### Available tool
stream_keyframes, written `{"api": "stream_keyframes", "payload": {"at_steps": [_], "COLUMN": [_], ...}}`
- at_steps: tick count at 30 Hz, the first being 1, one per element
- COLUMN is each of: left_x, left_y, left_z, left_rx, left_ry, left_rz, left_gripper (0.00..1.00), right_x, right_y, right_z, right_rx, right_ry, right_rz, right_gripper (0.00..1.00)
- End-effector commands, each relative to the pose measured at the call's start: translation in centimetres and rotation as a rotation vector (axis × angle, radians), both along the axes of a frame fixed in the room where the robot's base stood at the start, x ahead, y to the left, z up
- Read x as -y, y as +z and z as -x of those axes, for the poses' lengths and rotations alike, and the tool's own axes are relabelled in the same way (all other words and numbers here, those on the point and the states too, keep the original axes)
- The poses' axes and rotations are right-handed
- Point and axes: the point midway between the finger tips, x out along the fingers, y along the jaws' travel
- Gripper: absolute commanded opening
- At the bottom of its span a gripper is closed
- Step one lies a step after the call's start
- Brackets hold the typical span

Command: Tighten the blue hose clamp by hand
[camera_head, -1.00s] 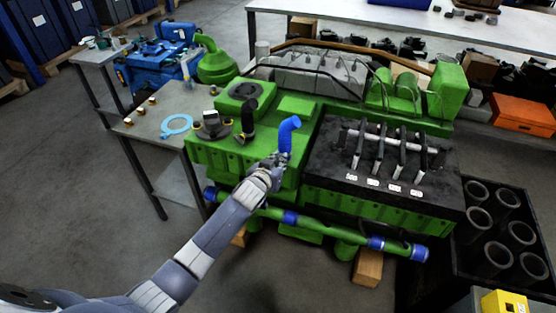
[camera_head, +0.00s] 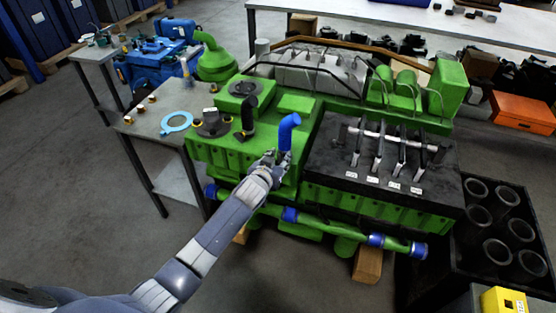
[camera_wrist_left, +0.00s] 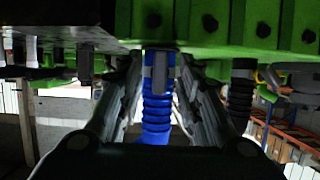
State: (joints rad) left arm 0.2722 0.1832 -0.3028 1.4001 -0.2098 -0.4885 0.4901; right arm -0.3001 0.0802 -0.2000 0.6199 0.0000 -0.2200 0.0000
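The blue hose (camera_head: 287,130) stands upright with a bent top on the green engine (camera_head: 225,150). In the left wrist view, which looks upside down, the ribbed blue hose (camera_wrist_left: 157,118) runs between my fingers. A grey clamp band with a small block (camera_wrist_left: 159,72) sits around it near the engine. My left gripper (camera_head: 274,160) is at the hose base; in the wrist view its two fingers (camera_wrist_left: 160,80) stand open on either side of the hose and clamp, with gaps visible. The clamp is hidden by the gripper in the head view. My right gripper is out of view.
A black hose (camera_head: 247,118) stands left of the blue one. A black-topped block with upright metal parts (camera_head: 320,165) is close on the right. A green pipe with blue bands (camera_head: 330,228) runs low in front. A grey side table (camera_head: 150,122) holds a light-blue ring.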

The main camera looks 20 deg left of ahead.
Motion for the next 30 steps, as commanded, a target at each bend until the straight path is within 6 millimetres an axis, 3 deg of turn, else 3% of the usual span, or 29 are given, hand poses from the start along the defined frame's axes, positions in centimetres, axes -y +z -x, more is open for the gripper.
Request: {"api": "stream_keyframes", "payload": {"at_steps": [8, 24, 30], "left_x": [-0.1, -0.3, -0.4], "left_y": [0.5, 3.6, 4.3], "left_z": [1.3, 8.9, 10.6], "left_rx": [0.0, 0.0, 0.0], "left_ry": [0.0, 0.0, 0.0], "left_rz": [0.001, 0.0, 0.0], "left_gripper": [0.33, 0.33, 0.33], "right_x": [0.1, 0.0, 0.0], "right_y": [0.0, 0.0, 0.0], "right_z": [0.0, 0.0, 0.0], "right_rx": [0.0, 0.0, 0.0], "right_ry": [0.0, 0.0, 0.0], "right_rz": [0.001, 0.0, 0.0], "right_gripper": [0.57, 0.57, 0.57]}}
